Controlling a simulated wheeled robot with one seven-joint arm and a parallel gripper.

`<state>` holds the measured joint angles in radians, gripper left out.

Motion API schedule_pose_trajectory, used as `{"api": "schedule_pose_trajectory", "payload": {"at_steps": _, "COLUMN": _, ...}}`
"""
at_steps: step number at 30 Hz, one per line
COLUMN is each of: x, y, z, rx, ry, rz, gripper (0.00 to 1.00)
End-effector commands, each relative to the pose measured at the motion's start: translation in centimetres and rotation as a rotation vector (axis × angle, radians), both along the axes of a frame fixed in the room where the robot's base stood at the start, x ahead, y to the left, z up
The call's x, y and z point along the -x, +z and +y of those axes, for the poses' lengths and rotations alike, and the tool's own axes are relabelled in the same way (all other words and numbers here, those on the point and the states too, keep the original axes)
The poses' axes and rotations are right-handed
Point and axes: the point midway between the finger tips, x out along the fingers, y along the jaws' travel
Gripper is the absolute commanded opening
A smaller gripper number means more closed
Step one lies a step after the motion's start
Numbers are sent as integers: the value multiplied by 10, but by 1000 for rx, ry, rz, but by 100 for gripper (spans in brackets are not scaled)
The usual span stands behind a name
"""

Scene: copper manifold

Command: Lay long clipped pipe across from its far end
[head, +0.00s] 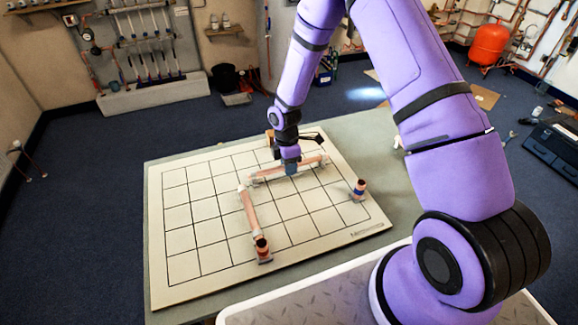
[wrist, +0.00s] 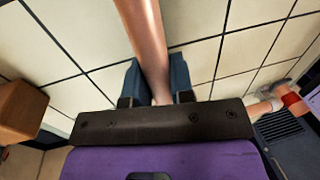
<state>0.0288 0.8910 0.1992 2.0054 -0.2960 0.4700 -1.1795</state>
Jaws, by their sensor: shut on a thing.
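A long copper pipe (head: 268,173) stretches across the far part of the gridded board (head: 200,240). My gripper (head: 291,169) points down over this pipe and is shut on it. In the wrist view the pipe (wrist: 146,35) runs up and away from between the two dark blue fingers (wrist: 156,88). I cannot tell whether the pipe touches the board. A second copper pipe (head: 250,214) lies on the board from near the long pipe's left end toward the front, with a dark-banded fitting (head: 262,246) at its near end.
A short upright copper fitting with a blue band (head: 359,189) stands at the board's right. A brown block (wrist: 22,108) shows at the left of the wrist view, and a red-banded piece (wrist: 293,101) at its right. The board's left part is clear.

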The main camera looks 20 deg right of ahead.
Motion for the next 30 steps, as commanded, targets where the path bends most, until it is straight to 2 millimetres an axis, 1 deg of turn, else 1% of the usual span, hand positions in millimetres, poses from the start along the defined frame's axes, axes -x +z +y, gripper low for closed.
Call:
{"api": "schedule_pose_trajectory", "payload": {"at_steps": 12, "x": 0, "y": -6, "z": 0, "rx": 0, "ry": 0, "rz": 0, "gripper": 0}}
{"api": "schedule_pose_trajectory", "payload": {"at_steps": 13, "x": 0, "y": -6, "z": 0, "rx": 0, "ry": 0, "rz": 0, "gripper": 27}}
{"api": "schedule_pose_trajectory", "payload": {"at_steps": 16, "x": 0, "y": -5, "z": 0, "rx": 0, "ry": 0, "rz": 0, "gripper": 50}}
{"api": "schedule_pose_trajectory", "payload": {"at_steps": 17, "x": 0, "y": -5, "z": 0, "rx": 0, "ry": 0, "rz": 0, "gripper": 52}}
{"api": "schedule_pose_trajectory", "payload": {"at_steps": 25, "x": 0, "y": -4, "z": 0, "rx": 0, "ry": 0, "rz": 0, "gripper": 52}}
{"api": "schedule_pose_trajectory", "payload": {"at_steps": 30, "x": -1, "y": 5, "z": 0, "rx": 0, "ry": 0, "rz": -1, "gripper": 52}}
